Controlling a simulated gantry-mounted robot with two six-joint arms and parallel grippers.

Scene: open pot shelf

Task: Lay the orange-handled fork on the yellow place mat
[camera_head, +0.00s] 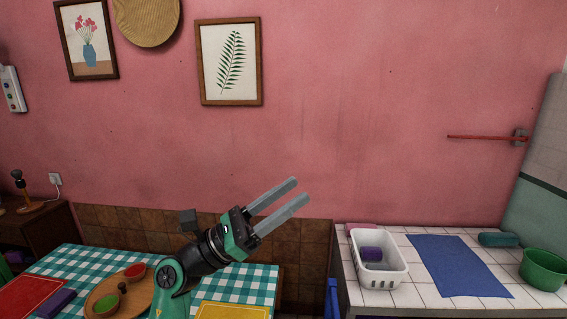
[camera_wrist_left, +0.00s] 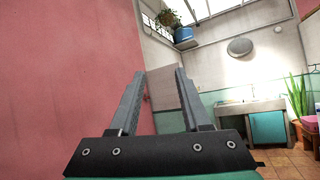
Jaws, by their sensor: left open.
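The yellow place mat (camera_head: 232,311) lies on the green-and-white checked table, cut off by the bottom edge of the head view. The part of it that shows is bare. I see no orange-handled fork in either view. My left gripper (camera_head: 300,189) is open and empty, raised in the air above the table and pointing up to the right. Its two fingers also show apart in the left wrist view (camera_wrist_left: 159,73), with nothing between them. My right gripper is not in view.
The checked table (camera_head: 262,277) holds a round wooden tray (camera_head: 140,290) with red and green bowls, a red mat (camera_head: 28,298) and a purple item (camera_head: 56,303). A tiled counter (camera_head: 400,240) at right holds a white basket (camera_head: 382,275), blue cloth (camera_head: 455,265) and green bowl (camera_head: 544,271).

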